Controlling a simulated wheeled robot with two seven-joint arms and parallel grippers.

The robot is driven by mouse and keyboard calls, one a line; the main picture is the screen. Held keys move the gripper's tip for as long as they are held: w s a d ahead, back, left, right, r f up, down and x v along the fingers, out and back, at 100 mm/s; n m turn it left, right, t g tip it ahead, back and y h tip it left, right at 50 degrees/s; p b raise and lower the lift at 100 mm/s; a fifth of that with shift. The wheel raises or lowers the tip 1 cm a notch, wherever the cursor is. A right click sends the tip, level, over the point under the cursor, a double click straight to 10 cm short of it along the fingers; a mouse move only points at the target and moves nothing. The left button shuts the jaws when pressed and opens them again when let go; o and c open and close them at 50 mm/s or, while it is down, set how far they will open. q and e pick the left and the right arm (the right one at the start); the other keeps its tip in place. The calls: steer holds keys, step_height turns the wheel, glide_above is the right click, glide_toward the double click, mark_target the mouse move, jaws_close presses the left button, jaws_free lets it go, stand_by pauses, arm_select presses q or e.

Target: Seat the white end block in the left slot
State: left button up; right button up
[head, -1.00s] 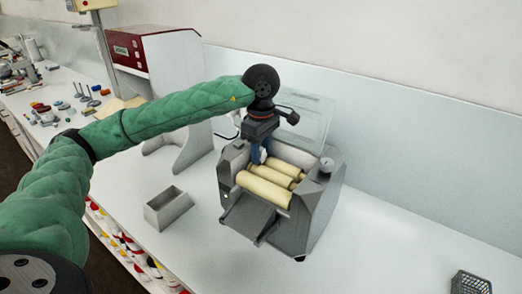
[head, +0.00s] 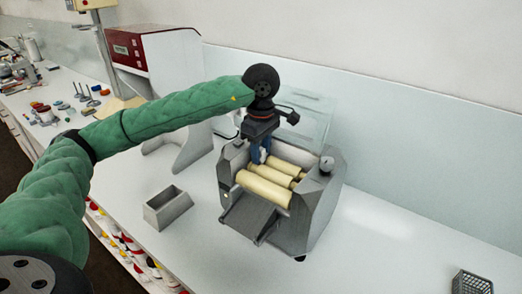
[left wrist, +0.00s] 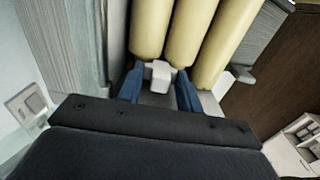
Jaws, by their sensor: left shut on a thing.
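The grey mill (head: 318,205) stands on the white bench with several cream rollers (head: 264,190) lying side by side in it. My left gripper (head: 261,157) points down at the back left end of the rollers, its blue fingers inside the mill frame. In the left wrist view my left gripper (left wrist: 159,90) has the white end block (left wrist: 158,74) between its blue fingers, close to the roller ends (left wrist: 190,30). Whether the block is in the slot cannot be told; the slot is hidden. My right gripper is out of view.
A small grey open box (head: 168,208) stands left of the mill. A red and white machine (head: 150,55) stands behind it on the left. A dark wire basket (head: 471,284) is at the lower right.

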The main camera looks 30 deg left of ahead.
arm_select(q)
steer(key=o, duration=1.1)
steer(key=shift+c, duration=0.2)
steer(key=shift+r, duration=0.1)
steer(key=shift+r, duration=0.25)
step_height(320, 180, up, 6)
steer(key=shift+f+b, duration=0.15)
steer(key=shift+b, duration=1.1)
steer(key=shift+r, duration=0.7)
